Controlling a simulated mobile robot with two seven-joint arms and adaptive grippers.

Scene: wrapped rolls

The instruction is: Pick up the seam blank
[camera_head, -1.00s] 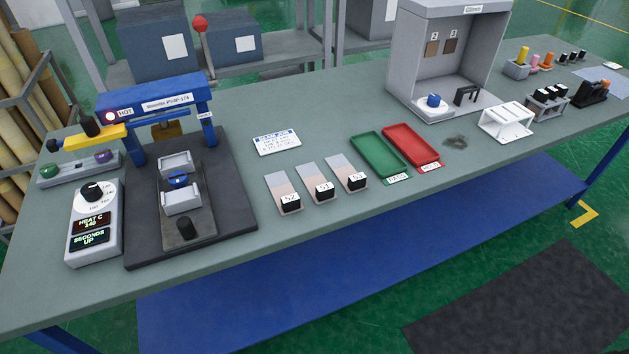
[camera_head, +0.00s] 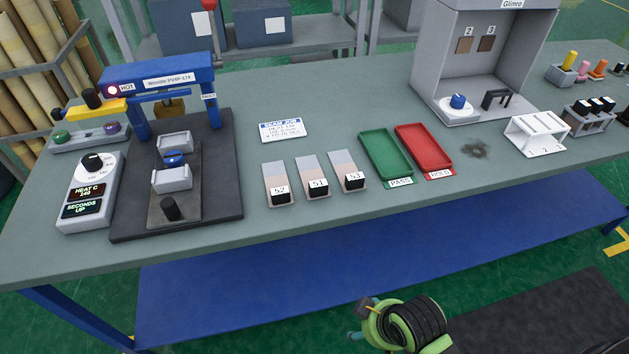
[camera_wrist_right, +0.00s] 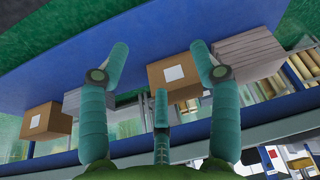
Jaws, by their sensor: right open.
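Three seam blanks lie side by side on the green-grey bench, each a flat pale strip with a black numbered end: blank 52 (camera_head: 278,173), blank 51 (camera_head: 312,171) and blank 53 (camera_head: 345,168). Nothing holds them. My right gripper (camera_wrist_right: 160,62) is open and empty in the right wrist view, its teal fingers spread. Part of my right arm shows in the head view at the bottom, in front of the bench and well apart from the blanks. My left gripper is not in view.
A blue-framed press (camera_head: 155,75) stands left with a heat and seconds box (camera_head: 88,197). A green tray (camera_head: 386,160) and a red tray (camera_head: 426,155) lie right of the blanks. A grey booth (camera_head: 425,80) stands behind. A job card (camera_head: 284,129) lies behind the blanks.

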